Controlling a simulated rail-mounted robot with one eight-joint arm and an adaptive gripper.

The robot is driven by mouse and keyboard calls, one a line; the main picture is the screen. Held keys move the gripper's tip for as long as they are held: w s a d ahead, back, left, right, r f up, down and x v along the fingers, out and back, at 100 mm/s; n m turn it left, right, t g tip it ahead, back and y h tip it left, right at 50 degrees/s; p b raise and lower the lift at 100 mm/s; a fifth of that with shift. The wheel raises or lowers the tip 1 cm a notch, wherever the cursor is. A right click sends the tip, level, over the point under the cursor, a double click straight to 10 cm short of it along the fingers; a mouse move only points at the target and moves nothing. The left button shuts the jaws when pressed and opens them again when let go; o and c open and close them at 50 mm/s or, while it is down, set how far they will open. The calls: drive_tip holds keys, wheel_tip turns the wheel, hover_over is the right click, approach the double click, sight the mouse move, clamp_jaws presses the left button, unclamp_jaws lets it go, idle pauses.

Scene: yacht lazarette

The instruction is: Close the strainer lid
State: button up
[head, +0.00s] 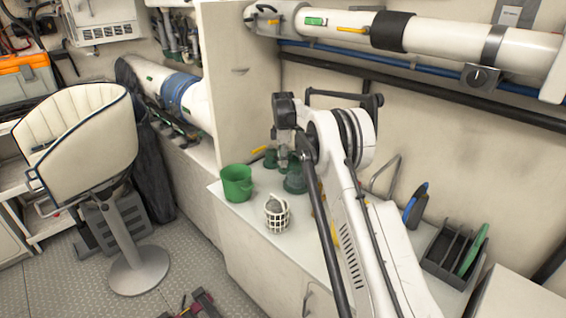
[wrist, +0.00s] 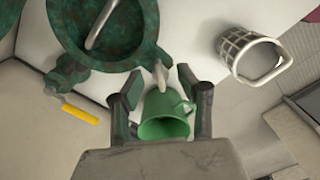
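The strainer (head: 295,182), a dark green metal fitting, stands on the white counter, partly hidden behind my arm in the head view. In the wrist view a round, mottled green part of the strainer (wrist: 140,52) fills the top left, crossed by a curved grey bar. I cannot tell whether this is the lid or the open body. My gripper (wrist: 162,85) has its two dark fingers spread, with nothing held between them. Its tips are just below the round part in the picture; contact cannot be told. In the head view the fingers cannot be made out clearly.
A white basket (head: 277,214) stands near the counter's front edge. A yellow valve handle (wrist: 80,113) lies left of my gripper. A dark rack (head: 450,255) is farther right.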

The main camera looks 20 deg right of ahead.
wheel_tip(320, 180, up, 11)
idle(0.3)
drive_tip(key=shift+f, duration=0.1)
